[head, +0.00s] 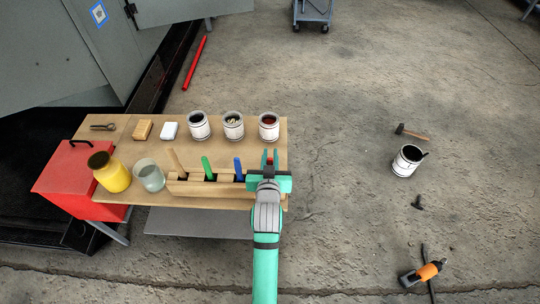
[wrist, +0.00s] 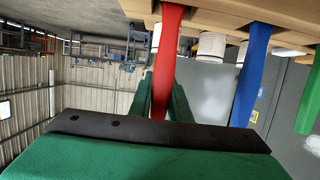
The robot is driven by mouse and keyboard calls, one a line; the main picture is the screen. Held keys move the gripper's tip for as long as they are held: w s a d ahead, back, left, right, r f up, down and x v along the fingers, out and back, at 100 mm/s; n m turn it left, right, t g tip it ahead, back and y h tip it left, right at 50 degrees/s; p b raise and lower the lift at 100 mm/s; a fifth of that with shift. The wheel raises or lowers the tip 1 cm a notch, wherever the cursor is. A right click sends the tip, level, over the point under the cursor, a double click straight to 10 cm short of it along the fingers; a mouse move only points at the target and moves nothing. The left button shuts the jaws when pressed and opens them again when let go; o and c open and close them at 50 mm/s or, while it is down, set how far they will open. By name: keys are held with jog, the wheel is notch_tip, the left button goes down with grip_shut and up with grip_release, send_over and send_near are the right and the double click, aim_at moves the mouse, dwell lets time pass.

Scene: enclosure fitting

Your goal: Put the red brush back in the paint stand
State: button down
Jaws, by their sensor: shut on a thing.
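The paint stand (head: 222,188) is a long wooden block on the table's front edge. My gripper (head: 269,162) is at the stand's right end, shut on the red brush. In the wrist view the red brush (wrist: 166,60) stands between my green fingers, roughly parallel to the blue one. Its far end meets the stand's wooden edge (wrist: 211,16); I cannot tell whether it is inside a slot. My gripper hides most of it in the head view.
Three paint cans (head: 233,125) stand at the table's back. A red toolbox (head: 75,172), a yellow jar (head: 109,172) and a glass (head: 149,175) are at the left. A can (head: 407,160), a hammer (head: 412,132) and a drill (head: 424,272) are on the floor to the right.

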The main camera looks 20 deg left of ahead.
jog(key=shift+f, duration=0.15)
jog(key=c, duration=1.7)
grip_release()
jog(key=shift+o, duration=0.2)
jog(key=shift+r, duration=0.2)
jog(key=v, duration=1.2)
jog(key=s+d+f+m+h, duration=0.1)
jog(key=s+d+f, duration=0.3)
jog(key=s, duration=0.2)
jog(key=s+d+f+m+h, duration=0.1)
jog(key=s+d+f, duration=0.25)
jog(key=s, duration=0.25)
jog(key=s+d+h, duration=0.1)
jog(key=s+d, duration=0.2)
jog(key=s, duration=0.5)
jog(key=s+d+r+m+t+h, duration=0.1)
jog(key=s+d, duration=0.2)
jog(key=s, duration=0.5)
jog(key=shift+r, duration=0.35)
